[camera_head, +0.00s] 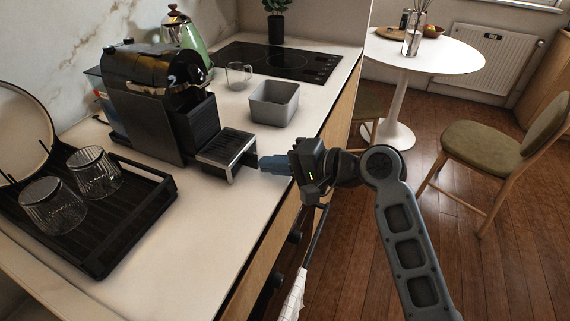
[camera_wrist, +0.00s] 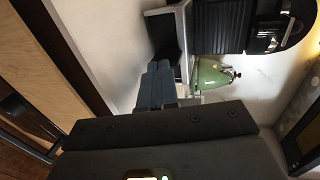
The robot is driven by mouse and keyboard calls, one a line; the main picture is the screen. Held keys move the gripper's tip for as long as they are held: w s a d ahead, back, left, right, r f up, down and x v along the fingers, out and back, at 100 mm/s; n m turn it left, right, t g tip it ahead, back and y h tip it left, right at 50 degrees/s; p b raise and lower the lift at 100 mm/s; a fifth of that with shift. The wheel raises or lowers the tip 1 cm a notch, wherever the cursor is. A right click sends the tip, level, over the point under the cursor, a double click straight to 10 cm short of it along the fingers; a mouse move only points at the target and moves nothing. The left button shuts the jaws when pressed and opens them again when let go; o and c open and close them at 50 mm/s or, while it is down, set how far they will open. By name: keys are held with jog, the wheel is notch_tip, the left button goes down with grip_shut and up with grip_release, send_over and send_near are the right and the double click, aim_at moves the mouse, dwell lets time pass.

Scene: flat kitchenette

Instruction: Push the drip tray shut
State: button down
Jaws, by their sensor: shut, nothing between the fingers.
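The drip tray (camera_head: 226,149) sticks out from the front of the black coffee machine (camera_head: 153,103) on the counter. It has a dark slatted top and a shiny metal front. My gripper (camera_head: 264,164) is shut and empty, with its blue fingers just to the right of the tray's front, close to it; I cannot tell if they touch. In the wrist view my fingers (camera_wrist: 158,82) point toward the tray's metal front (camera_wrist: 183,42), and the machine (camera_wrist: 225,25) shows behind it.
A grey square container (camera_head: 274,104) and a glass mug (camera_head: 239,75) stand behind the tray. A black rack (camera_head: 150,213) with two glasses lies at the left. The hob (camera_head: 285,61) and a green kettle (camera_head: 188,32) are farther back. Bare counter lies in front of the tray.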

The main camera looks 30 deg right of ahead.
aim_at(253, 167)
dwell(0.3)
jog(key=shift+w+a+p, duration=0.15)
jog(key=shift+w+a, duration=0.55)
jog(key=shift+w, duration=0.3)
jog(key=shift+w+a+p, duration=0.15)
jog(key=shift+w+a, duration=0.55)
jog(key=shift+w, duration=0.25)
